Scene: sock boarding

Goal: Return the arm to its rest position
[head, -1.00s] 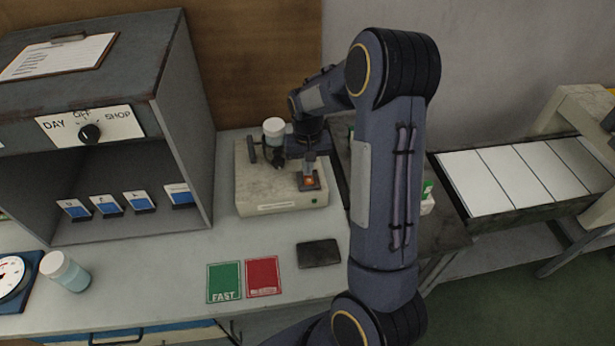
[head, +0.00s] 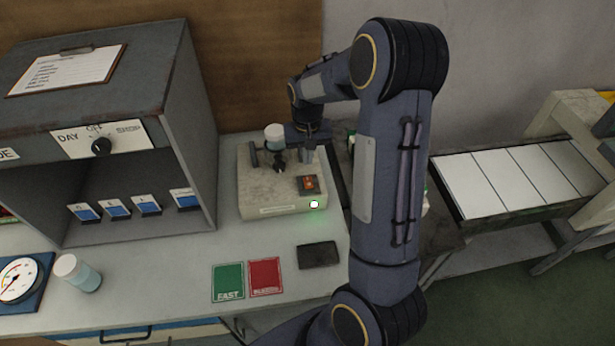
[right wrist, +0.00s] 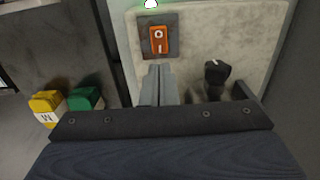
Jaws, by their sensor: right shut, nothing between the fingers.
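My right arm (head: 390,190) reaches over the counter to a beige box-shaped device (head: 265,205). My right gripper (head: 308,158) is shut and empty, just behind the device's orange rocker switch (head: 309,184) and apart from it. In the right wrist view the shut fingers (right wrist: 158,72) point toward the orange switch (right wrist: 159,40), with a black knob (right wrist: 217,72) to their right. A small lamp (head: 314,204) on the device's front edge glows white-green. My left gripper is not in view.
A grey cabinet with a dial (head: 102,146) stands at the left. A jar (head: 78,273), a gauge (head: 20,280), a green card (head: 228,282), a red card (head: 265,276) and a dark pad (head: 318,255) lie on the counter. A tray of white panels (head: 505,180) is at the right.

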